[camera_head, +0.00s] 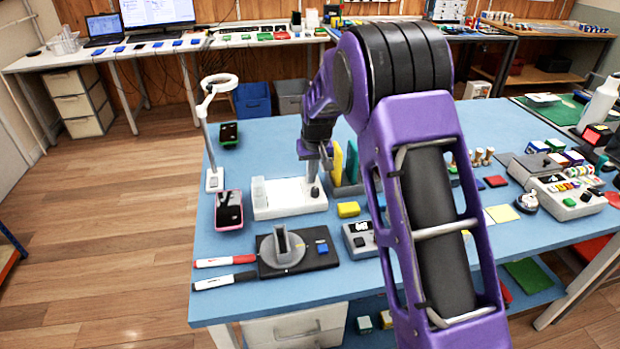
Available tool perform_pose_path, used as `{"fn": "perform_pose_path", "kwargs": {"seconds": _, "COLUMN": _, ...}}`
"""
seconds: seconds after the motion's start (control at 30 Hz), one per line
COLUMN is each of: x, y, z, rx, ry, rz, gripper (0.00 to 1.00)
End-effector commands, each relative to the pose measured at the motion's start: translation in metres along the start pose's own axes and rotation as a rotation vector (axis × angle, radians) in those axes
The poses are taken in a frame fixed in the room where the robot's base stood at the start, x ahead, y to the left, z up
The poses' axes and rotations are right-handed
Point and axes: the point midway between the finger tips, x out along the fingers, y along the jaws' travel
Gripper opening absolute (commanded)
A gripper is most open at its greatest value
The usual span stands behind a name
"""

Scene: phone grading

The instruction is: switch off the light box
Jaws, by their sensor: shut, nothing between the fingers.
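A flat white box (275,208), which looks like the light box, lies on the blue table. A small dark switch or knob (314,192) sits near its right end. I cannot tell whether the box is lit. My gripper (312,178) points down just above the right end of the box, close to the knob, shut and empty. I cannot tell whether the fingertips touch the knob.
A ring lamp (214,176) and phones, one in a pink case (229,211), stand left. A yellow block (348,209), a grey meter (359,240) and a black base with a grey dial (284,250) are nearer. Upright yellow and green cards (351,162) stand right of the gripper.

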Motion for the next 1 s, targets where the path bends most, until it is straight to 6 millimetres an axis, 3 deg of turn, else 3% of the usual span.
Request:
{"fn": "perform_pose_path", "kwargs": {"seconds": 0.57, "x": 0.004, "y": 0.0, "z": 0.001, "rx": 0.0, "ry": 0.001, "rz": 0.0, "gripper": 0.0}}
{"fn": "perform_pose_path", "kwargs": {"seconds": 1.0, "x": -0.028, "y": 0.0, "z": -0.009, "rx": 0.0, "ry": 0.002, "rz": 0.0, "gripper": 0.0}}
